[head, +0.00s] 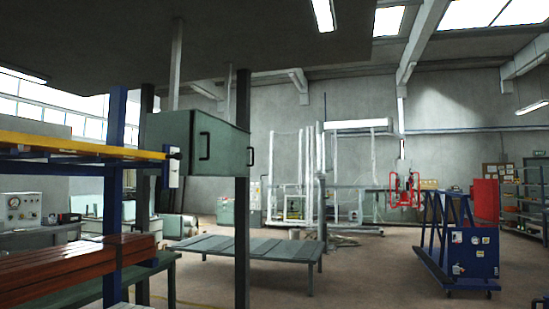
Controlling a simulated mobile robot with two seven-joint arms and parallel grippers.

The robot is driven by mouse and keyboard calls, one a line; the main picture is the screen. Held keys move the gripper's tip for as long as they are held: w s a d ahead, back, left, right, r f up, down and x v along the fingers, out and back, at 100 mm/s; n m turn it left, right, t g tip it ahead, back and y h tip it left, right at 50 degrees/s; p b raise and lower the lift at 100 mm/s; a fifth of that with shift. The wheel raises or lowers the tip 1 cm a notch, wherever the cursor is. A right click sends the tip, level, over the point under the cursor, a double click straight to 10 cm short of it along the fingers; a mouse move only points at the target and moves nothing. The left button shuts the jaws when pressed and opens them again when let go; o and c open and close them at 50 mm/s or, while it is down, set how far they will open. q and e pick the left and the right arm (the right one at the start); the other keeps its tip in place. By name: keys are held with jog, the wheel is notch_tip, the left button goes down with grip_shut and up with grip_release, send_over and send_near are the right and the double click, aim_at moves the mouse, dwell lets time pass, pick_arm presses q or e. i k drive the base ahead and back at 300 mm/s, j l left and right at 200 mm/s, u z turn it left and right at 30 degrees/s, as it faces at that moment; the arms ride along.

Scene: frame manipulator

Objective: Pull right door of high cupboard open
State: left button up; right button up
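The high cupboard (168,134) is a grey-green box hung left of the picture's middle, below a dark overhead slab. Its front faces right and carries two dark bar handles. One handle (204,146) is near the front's left edge. The other handle (251,157) is at the far right edge, just past a dark post (242,215). The post hides part of the front, and I cannot make out the seam between the doors. No clear opening into the cupboard shows. Neither of my grippers is in view.
A blue and yellow rack (75,143) with reddish beams (80,268) on a bench fills the left foreground. A low slatted table (250,246) stands behind the post. A blue wheeled frame (470,253) stands at right. Open floor lies between table and frame.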

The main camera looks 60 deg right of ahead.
aim_at(239, 148)
jog(key=z, duration=1.85)
jog(key=i+z, duration=0.35)
jog(key=i, duration=2.25)
jog(key=i+u, duration=0.1)
jog(key=i, duration=0.35)
jog(key=i+l+u, duration=0.1)
jog(key=i, duration=0.35)
jog(key=i+l+u, duration=0.15)
jog(key=i, duration=0.3)
jog(key=i+l+u, duration=0.2)
jog(key=i+u, duration=0.25)
jog(key=i+l+u, duration=0.3)
jog(key=u, duration=0.15)
jog(key=i, duration=0.05)
